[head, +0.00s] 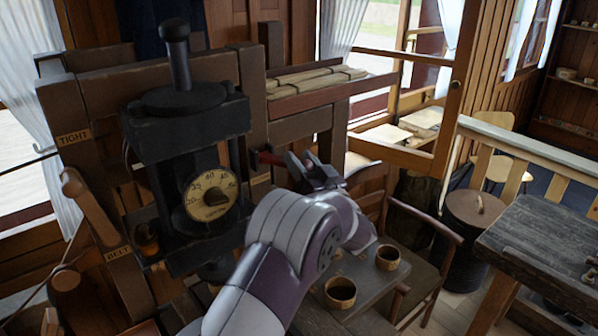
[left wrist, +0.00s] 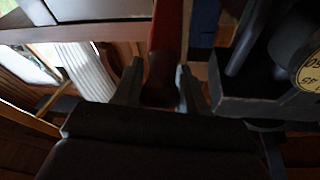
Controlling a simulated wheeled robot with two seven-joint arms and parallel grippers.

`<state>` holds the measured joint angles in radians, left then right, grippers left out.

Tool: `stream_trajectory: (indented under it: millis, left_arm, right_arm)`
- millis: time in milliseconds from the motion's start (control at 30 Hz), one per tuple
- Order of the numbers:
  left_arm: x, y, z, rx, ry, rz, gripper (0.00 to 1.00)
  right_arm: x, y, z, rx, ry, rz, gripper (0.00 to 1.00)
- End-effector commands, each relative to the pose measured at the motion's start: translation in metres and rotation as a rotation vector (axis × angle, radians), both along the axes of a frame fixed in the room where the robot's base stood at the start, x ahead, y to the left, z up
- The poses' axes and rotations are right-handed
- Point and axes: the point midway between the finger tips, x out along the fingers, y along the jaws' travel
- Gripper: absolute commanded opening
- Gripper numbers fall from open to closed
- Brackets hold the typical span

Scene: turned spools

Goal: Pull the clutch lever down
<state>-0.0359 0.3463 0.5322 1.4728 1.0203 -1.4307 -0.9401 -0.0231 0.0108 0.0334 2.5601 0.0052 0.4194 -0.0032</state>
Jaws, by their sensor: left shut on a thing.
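My left gripper (head: 314,172) is at the lever's outer end. In the left wrist view the red handle (left wrist: 165,45) runs down between the two fingers of my left gripper (left wrist: 161,85), which is shut on it. The far end of the handle is out of the wrist view, and the fingers partly hide its grip. My right gripper is not in view.
A round dial (head: 211,195) is on the machine's front. A wooden lever (head: 88,205) stands at left by TIGHT and BELT labels. Two small cups (head: 340,292) (head: 387,257) stand on a board below my arm. A chair (head: 430,255) and dark table (head: 545,255) are at right.

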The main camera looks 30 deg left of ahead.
Motion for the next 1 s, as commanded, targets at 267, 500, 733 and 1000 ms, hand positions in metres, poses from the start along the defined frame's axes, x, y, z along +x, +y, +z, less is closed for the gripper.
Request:
stream_trajectory:
  millis: [267, 500, 733, 1000]
  left_arm:
    - [-0.003, -0.007, -0.034, 0.122, -0.052, -0.001, 0.00]
    - [-0.003, -0.008, -0.043, 0.119, -0.048, -0.001, 0.00]
    - [-0.003, -0.009, -0.045, 0.117, -0.047, -0.001, 0.00]
    - [-0.003, -0.009, -0.045, 0.117, -0.044, -0.001, 0.00]
  right_arm:
    - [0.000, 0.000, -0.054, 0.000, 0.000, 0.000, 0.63]
    - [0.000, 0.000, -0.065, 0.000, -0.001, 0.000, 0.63]
    - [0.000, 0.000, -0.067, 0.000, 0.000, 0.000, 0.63]
    - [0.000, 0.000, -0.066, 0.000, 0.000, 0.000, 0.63]
